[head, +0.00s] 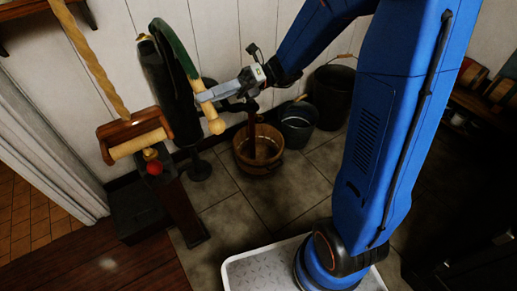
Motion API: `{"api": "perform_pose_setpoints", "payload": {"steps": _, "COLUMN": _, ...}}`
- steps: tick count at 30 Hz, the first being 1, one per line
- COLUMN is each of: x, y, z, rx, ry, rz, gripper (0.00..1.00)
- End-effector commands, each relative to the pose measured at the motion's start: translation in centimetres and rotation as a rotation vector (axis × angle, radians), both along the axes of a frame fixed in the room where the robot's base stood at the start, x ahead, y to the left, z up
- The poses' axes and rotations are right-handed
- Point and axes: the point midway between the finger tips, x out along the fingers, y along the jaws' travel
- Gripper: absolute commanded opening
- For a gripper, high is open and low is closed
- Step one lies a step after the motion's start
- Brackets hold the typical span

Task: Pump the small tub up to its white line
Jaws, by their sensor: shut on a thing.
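The hand pump (168,95) stands against the white plank wall, with a dark body and a green curved lever. The lever ends in a pale wooden handle (212,120) that slants down to the right. My gripper (207,97) is shut on this handle at its upper part. The small wooden tub (272,170) stands on the tiles below and right of the handle. A dark, narrow shape reaches down into the tub; I cannot tell whether it is spout or water. The inside looks brown and dim. The white line and the water level cannot be made out.
A grey bucket (297,125) and a black bucket (333,92) stand right of the tub by the wall. A wooden roller (136,138) with a thick rope (90,55) is at the left. Tiles in front of the tub are clear.

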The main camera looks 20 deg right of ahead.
Motion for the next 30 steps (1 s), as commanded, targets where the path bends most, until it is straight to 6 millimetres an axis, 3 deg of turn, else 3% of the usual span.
{"api": "perform_pose_setpoints", "payload": {"steps": 3, "x": 0.1, "y": 0.0, "z": -1.0, "rx": 0.006, "ry": -0.027, "rz": -0.001, "gripper": 0.00}}
{"api": "perform_pose_setpoints", "payload": {"steps": 14, "x": 0.1, "y": 0.0, "z": -1.4, "rx": 0.010, "ry": -0.041, "rz": 0.002, "gripper": 0.00}}
{"api": "perform_pose_setpoints", "payload": {"steps": 30, "x": 3.6, "y": 1.0, "z": -8.8, "rx": 0.090, "ry": -0.316, "rz": -0.001, "gripper": 0.00}}
